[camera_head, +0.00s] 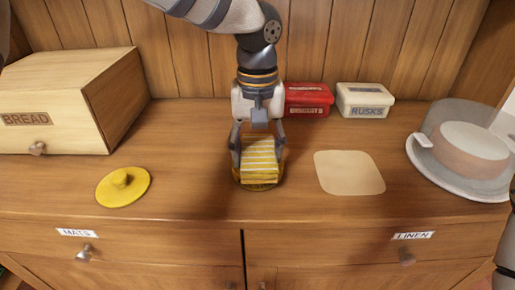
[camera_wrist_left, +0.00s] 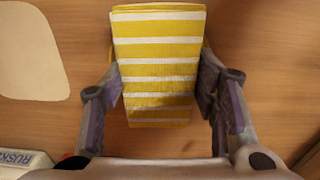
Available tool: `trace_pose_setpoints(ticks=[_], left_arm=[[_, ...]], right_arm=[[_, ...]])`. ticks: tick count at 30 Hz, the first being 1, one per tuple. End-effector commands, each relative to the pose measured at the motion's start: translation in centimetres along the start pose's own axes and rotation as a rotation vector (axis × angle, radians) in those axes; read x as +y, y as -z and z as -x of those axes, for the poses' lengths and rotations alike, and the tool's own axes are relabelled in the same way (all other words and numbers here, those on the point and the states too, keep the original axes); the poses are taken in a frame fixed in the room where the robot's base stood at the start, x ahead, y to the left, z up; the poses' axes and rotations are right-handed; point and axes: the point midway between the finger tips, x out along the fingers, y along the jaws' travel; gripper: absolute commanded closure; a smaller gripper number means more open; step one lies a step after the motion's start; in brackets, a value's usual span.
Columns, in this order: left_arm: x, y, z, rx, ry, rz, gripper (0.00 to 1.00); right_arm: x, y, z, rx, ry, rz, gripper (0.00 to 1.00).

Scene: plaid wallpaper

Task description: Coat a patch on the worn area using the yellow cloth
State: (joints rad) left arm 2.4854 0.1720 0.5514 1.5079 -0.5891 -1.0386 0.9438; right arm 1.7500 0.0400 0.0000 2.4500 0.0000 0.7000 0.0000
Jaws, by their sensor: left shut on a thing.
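My left gripper (camera_head: 258,160) is shut on the folded yellow cloth (camera_head: 260,158), which has white stripes. The wrist view also shows the cloth (camera_wrist_left: 158,70) between the fingers of the gripper (camera_wrist_left: 160,100). The cloth hangs over a round amber dish (camera_head: 259,186) on the counter. The cloth and fingers hide most of this dish, so I cannot tell whether they touch. The worn area (camera_head: 349,173) is a pale rounded square on the counter, to the right of the gripper. It shows at the upper left of the wrist view (camera_wrist_left: 30,55). My right gripper is not in view.
A yellow lid (camera_head: 123,187) with a knob lies left of the dish. A bread box (camera_head: 75,100) stands at the back left. A red tin (camera_head: 307,100) and a rusks tin (camera_head: 365,101) stand behind.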

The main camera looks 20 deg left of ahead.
Motion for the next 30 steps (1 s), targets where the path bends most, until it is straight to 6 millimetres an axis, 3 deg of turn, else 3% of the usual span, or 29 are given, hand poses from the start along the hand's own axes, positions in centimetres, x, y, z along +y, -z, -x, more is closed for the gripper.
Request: trace_pose_setpoints(ticks=[8, 24, 30], left_arm=[[0.0, -0.1, 0.2, -0.003, 0.002, 0.000, 0.68], [0.0, 0.1, 5.9, 0.001, 0.001, 0.001, 0.68], [0.0, 0.0, 7.0, -0.002, 0.000, 0.000, 0.68]], right_arm=[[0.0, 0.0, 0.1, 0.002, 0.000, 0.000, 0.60], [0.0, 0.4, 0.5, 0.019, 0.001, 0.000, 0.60], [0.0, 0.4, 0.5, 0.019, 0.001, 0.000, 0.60]])
